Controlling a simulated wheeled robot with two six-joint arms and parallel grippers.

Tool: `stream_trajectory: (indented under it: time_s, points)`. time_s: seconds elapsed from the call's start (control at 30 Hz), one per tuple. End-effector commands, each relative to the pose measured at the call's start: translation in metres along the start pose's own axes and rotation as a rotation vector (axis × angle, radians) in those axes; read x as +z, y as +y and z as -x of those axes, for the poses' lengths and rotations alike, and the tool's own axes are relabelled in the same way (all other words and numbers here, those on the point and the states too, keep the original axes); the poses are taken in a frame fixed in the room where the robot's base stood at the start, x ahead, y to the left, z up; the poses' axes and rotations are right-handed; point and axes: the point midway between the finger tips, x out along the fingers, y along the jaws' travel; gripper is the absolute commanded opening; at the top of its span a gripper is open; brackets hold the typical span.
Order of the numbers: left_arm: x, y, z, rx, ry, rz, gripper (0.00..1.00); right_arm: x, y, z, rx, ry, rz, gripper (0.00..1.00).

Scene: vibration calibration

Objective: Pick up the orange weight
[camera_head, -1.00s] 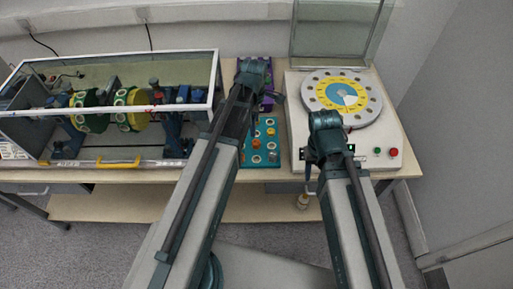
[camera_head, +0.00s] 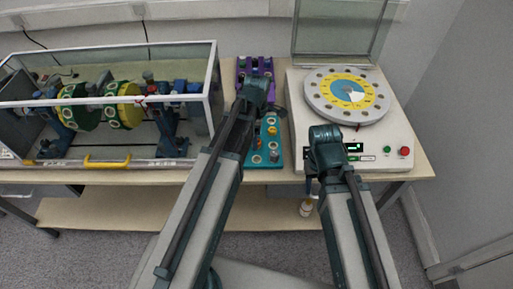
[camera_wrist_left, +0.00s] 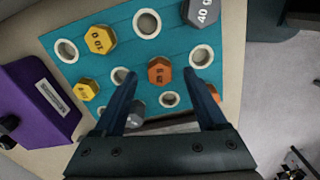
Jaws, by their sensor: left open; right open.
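The orange weight (camera_wrist_left: 160,71) is a hexagonal piece on the teal tray (camera_wrist_left: 75,22) in the left wrist view, between ringed holes.
Two yellow weights (camera_wrist_left: 100,39) and a grey weight (camera_wrist_left: 202,12) are on the tray near the orange one. A purple box (camera_wrist_left: 35,105) adjoins the tray. The white turntable device (camera_head: 375,142) stands right, a glass-sided case (camera_head: 212,85) left.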

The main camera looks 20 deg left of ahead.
Motion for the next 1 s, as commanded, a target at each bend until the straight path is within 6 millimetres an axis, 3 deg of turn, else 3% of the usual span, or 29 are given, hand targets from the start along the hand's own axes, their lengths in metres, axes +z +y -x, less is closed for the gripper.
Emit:
stream_trajectory:
  time_s: [0.03,0.1,0.4,0.8,1.0]
  points:
    - [-0.0003,0.0000,-0.0135,0.000,0.000,0.000,0.74,-0.0008,-0.0013,-0.0134,0.000,0.000,0.000,0.48]
    - [-0.0004,0.0000,-0.0188,0.000,0.000,0.000,0.74,-0.0011,-0.0018,-0.0187,0.000,0.000,0.000,0.48]
    - [-0.0005,0.0000,-0.0183,0.000,0.000,0.001,0.74,-0.0011,-0.0017,-0.0182,0.000,0.000,0.000,0.48]
    - [-0.0006,0.0001,-0.0183,0.000,0.000,0.001,0.02,-0.0011,-0.0017,-0.0182,0.000,0.000,0.000,0.48]
    - [-0.0006,0.0001,-0.0183,0.000,0.000,0.001,0.00,-0.0011,-0.0017,-0.0182,0.000,0.000,0.000,0.48]
